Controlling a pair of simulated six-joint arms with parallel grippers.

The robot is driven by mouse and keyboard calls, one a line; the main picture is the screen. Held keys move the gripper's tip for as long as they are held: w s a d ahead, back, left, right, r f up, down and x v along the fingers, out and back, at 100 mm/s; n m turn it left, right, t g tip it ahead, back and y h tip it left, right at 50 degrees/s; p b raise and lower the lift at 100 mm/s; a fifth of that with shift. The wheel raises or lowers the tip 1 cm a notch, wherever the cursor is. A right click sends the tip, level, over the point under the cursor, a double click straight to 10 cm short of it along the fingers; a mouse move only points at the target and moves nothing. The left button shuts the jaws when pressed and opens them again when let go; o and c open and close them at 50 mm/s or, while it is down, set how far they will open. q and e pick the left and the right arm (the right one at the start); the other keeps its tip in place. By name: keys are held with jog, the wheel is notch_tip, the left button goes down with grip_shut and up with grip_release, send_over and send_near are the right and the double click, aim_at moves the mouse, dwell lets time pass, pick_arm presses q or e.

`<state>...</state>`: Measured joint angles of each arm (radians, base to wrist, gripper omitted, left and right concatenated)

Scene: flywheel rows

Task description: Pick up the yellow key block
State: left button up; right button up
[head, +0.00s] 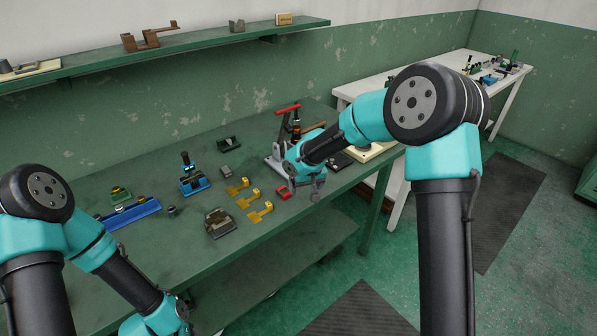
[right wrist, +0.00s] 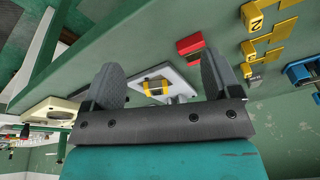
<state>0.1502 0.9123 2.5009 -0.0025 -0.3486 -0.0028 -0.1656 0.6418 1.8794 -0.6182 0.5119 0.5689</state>
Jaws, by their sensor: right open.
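Three yellow stepped pieces lie in a row on the green bench: a far one (head: 238,187), a middle one (head: 248,198) and a near one (head: 261,212). I cannot tell which is the key block. In the right wrist view, yellow pieces with dark marks (right wrist: 258,24) lie at upper right, outside the jaws. A small yellow block (right wrist: 157,88) on a pale plate shows between the fingers there, beyond them. My right gripper (head: 305,190) is open and empty, above the bench right of the row; it also fills the right wrist view (right wrist: 161,78). My left gripper is out of view.
A small red block (head: 283,192) lies right of the row. A red-handled press (head: 279,151) stands behind my right gripper. A blue fixture (head: 193,180), a blue rail (head: 130,213) and a dark metal block (head: 220,222) surround the row. The bench front is clear.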

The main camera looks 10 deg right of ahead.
jog(key=w+r+m+t+h, duration=0.1)
jog(key=w+r+t, duration=0.1)
jog(key=w+r, duration=0.6)
notch_tip(320, 180, up, 4)
jog(key=shift+w+d+f, duration=0.25)
jog(key=shift+d, duration=0.15)
jog(key=x, duration=1.2)
jog(key=shift+f, duration=0.1)
jog(key=shift+f, duration=0.15)
jog(key=x, duration=0.5)
jog(key=shift+d, duration=0.4)
jog(key=shift+c, duration=0.5)
